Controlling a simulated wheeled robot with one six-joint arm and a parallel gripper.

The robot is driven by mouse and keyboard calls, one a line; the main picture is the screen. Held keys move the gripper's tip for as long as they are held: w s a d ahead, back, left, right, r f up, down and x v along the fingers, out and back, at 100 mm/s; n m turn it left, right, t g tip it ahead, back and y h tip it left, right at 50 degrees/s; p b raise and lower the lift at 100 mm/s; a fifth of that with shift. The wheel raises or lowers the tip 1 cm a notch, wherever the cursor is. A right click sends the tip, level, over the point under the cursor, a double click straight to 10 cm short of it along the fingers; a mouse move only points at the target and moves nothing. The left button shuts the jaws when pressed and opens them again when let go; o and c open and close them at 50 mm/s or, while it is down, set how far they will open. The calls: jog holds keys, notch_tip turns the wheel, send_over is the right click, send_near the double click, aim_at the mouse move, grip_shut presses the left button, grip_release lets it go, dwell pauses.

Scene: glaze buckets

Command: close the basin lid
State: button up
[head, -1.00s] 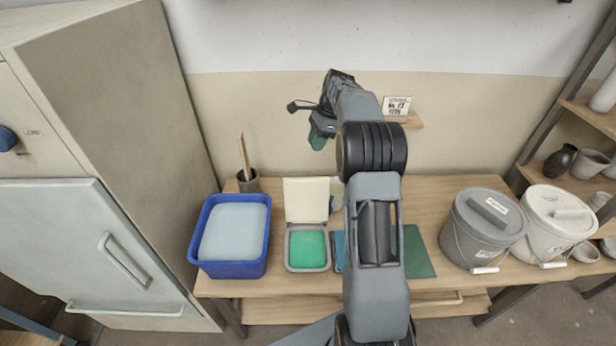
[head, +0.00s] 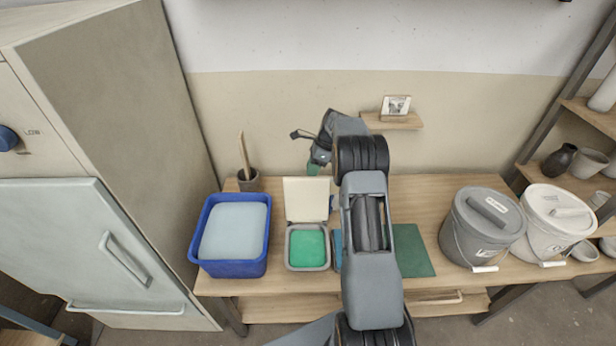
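A small grey square basin (head: 290,262) with green glaze inside stands on the wooden table. Its cream lid (head: 306,198) stands open, raised at the basin's back edge. My gripper (head: 313,169) hangs above and behind the lid's top edge, pointing down, with greenish fingertips. It appears apart from the lid, but the exact gap cannot be told. Whether its fingers are open or shut is too small to see.
A blue tub (head: 262,240) stands left of the basin and a cup with a stick (head: 249,181) behind it. A green mat (head: 412,252) lies right. A grey bucket (head: 480,228) and a white bucket (head: 552,222) stand far right. A small shelf (head: 392,122) hangs on the wall.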

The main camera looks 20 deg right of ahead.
aim_at(306, 197)
jog(key=shift+x, duration=1.9)
jog(key=shift+c, duration=0.4)
grip_shut()
